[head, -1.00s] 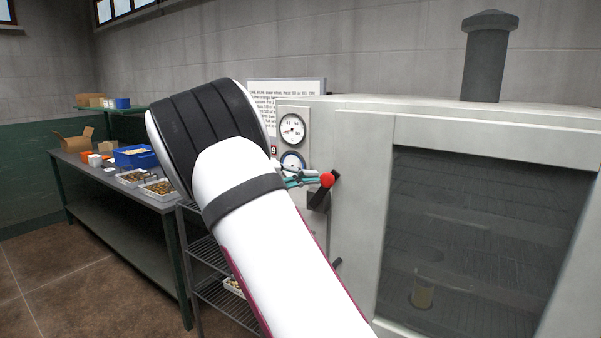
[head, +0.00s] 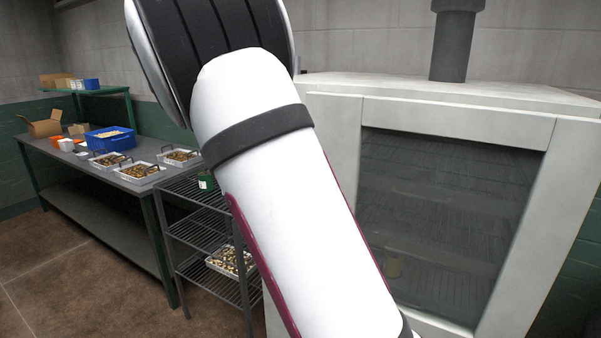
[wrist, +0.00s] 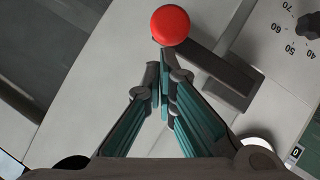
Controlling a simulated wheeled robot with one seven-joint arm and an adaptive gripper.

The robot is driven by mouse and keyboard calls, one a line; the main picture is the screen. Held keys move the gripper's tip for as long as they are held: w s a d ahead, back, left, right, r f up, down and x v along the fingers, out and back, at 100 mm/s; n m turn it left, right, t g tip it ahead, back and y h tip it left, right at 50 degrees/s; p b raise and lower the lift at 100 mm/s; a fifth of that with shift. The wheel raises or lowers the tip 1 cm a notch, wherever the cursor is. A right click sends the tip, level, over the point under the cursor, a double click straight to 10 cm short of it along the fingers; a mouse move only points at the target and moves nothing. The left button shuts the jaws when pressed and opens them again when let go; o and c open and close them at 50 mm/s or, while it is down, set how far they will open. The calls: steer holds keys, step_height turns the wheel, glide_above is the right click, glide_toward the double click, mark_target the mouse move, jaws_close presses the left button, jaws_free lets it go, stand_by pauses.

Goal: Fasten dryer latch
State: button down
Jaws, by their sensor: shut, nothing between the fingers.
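The dryer (head: 331,109) is a pale cabinet with a dark glass door (head: 440,210), which looks closed in the head view. The latch shows in the wrist view as a dark lever (wrist: 205,62) with a red ball knob (wrist: 170,25) at its end and a dark block (wrist: 232,88) beside it. My gripper (wrist: 164,60) is shut and empty. Its tips are close to the knob and the lever; I cannot tell whether they touch. In the head view my arm hides the latch and my gripper.
A control panel with a numbered dial (wrist: 308,25) is at the wrist view's upper right. In the head view, a wire rack (head: 205,235) stands left of the dryer. A bench (head: 120,165) with trays and a blue bin (head: 110,138) is farther left. Floor is free in front of the bench.

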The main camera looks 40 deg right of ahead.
steer(key=shift+s+f, duration=0.15)
steer(key=shift+f, duration=0.25)
steer(key=shift+f, duration=0.1)
stand_by(0.4)
